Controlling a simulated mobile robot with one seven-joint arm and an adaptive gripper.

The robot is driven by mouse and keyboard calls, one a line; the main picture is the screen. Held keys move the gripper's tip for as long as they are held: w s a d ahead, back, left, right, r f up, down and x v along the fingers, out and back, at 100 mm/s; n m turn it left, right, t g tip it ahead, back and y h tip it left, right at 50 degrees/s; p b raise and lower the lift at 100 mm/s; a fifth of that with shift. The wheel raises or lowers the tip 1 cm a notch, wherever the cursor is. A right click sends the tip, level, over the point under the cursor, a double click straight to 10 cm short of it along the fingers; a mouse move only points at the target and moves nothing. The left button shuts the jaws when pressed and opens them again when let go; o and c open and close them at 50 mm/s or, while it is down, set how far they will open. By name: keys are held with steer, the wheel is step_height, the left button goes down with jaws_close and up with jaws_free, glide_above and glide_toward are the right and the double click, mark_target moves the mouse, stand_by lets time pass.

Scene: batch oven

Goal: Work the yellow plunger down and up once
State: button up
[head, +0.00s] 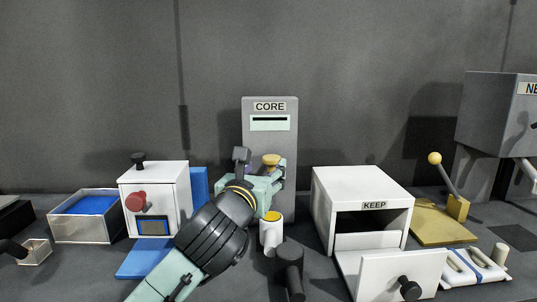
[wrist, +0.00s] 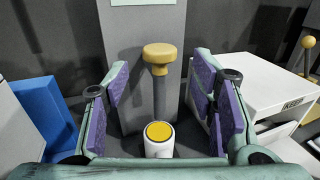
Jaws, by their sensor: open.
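The yellow plunger (head: 271,160) is a rounded yellow knob in front of the grey CORE column. In the wrist view the plunger (wrist: 159,53) shows its knob on top of an upright grey rod. My gripper (head: 261,168) is in front of the column, and its fingers partly hide the plunger's rod in the head view. In the wrist view my gripper (wrist: 160,88) is open, with purple-padded fingers apart on the left and right of the rod. The knob appears ahead between the fingertips, with clear gaps on both sides. No finger visibly touches it.
A white cup with a yellow top (head: 272,231) stands below my gripper. A white box with a red knob (head: 155,200) and blue panels are at left. The white KEEP box (head: 363,190) is at right, its drawer front (head: 400,275) pulled forward. A yellow-ball lever (head: 435,159) stands further right.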

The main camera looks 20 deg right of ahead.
mark_target(270, 162)
steer(key=p+x, duration=0.2)
steer(key=x, duration=0.5)
steer(key=shift+w+d, duration=0.25)
steer(key=shift+w, duration=0.1)
jaws_close()
stand_by(0.5)
